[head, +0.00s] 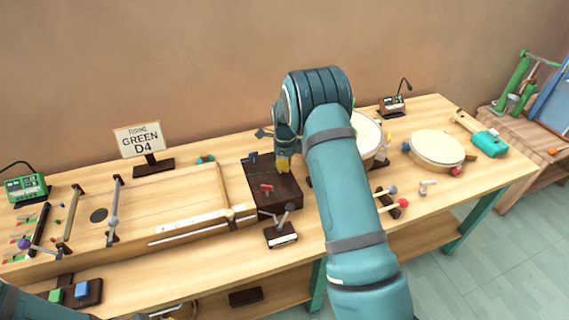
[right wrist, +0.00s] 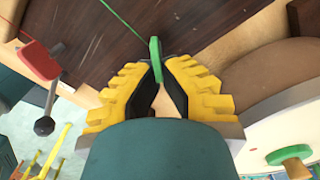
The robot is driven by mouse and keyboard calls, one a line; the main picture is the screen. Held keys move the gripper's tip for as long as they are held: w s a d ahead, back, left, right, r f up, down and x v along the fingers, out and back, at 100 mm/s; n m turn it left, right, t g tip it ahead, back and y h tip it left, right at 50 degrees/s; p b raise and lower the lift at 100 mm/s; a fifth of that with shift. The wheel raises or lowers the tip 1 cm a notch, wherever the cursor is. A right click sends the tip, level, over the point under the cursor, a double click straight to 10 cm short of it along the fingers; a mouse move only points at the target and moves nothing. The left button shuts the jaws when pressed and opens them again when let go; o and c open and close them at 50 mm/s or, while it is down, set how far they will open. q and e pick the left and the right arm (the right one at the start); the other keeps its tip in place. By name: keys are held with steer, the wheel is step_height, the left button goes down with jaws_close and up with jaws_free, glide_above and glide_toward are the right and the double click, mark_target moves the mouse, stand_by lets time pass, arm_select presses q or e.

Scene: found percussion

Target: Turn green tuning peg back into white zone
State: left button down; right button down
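The green tuning peg (right wrist: 155,52) stands on the dark brown peg block (right wrist: 225,18) in the right wrist view, with a green string running to it. My right gripper (right wrist: 158,68) has its yellow fingers closed in from both sides, with the tips against the peg. In the head view my right gripper (head: 283,164) reaches down over the peg block (head: 287,190) and hides the green peg. A blue peg (head: 253,157) and a red peg (head: 266,188) show on the block. I cannot make out a white zone around the green peg. My left gripper is out of view.
A sign reading "TUNING GREEN D4" (head: 139,139) stands behind the long wooden string board (head: 170,205). Drums (head: 436,149) and mallets lie to the right. A green meter (head: 25,187) is at far left. A small dark stand (head: 281,236) is just in front of the block.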

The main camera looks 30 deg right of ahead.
steer(key=n, duration=0.3)
steer(key=shift+w+d+f+n, duration=0.1)
steer(key=shift+w+d+n, duration=0.05)
steer(key=shift+n, duration=0.25)
steer(key=n, duration=0.4)
steer(key=shift+w+n, duration=0.3)
steer(key=n, duration=0.4)
steer(key=shift+w+n, duration=0.3)
steer(key=n, duration=0.4)
steer(key=shift+w, duration=0.3)
steer(key=n, duration=0.5)
steer(key=shift+w+a, duration=0.2)
steer(key=shift+a, duration=0.2)
steer(key=n, duration=0.3)
steer(key=shift+a+n, duration=0.25)
steer(key=shift+n, duration=0.05)
steer(key=n, duration=0.4)
steer(key=shift+a+n, duration=0.3)
steer(key=shift+s+a+n, duration=0.1)
steer(key=shift+a+n, duration=0.05)
steer(key=shift+n, duration=0.8)
steer(key=shift+a+n, duration=0.1)
steer(key=shift+n, duration=0.85)
